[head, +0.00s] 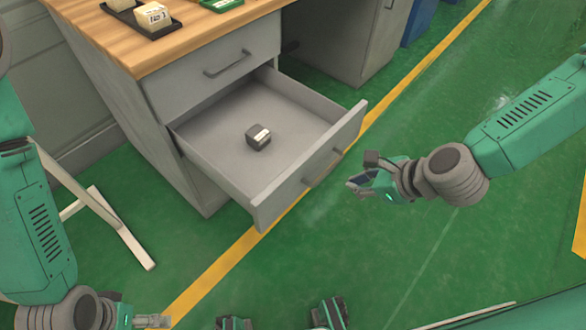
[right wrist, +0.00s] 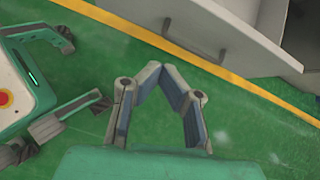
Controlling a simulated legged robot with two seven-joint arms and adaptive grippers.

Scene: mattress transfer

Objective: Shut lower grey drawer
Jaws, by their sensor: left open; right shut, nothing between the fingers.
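The lower grey drawer (head: 285,185) is pulled far out of the grey cabinet. A small dark block with a white label (head: 258,137) lies inside it. The drawer's bar handle (head: 322,167) is on its front face and also shows in the right wrist view (right wrist: 193,46). My right gripper (head: 360,183) is just right of the drawer front, apart from the handle. In the right wrist view its fingertips (right wrist: 155,70) meet with nothing between them. My left gripper (head: 152,321) is low at the left, partly cut off by the frame edge, away from the drawer.
The upper grey drawer (head: 215,75) is shut under a wooden worktop (head: 175,45) holding a black tray (head: 150,22) and a green tray (head: 222,4). A white stand leg (head: 125,230) is on the floor at left. Green floor with a yellow line (head: 225,262) is clear before the drawer.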

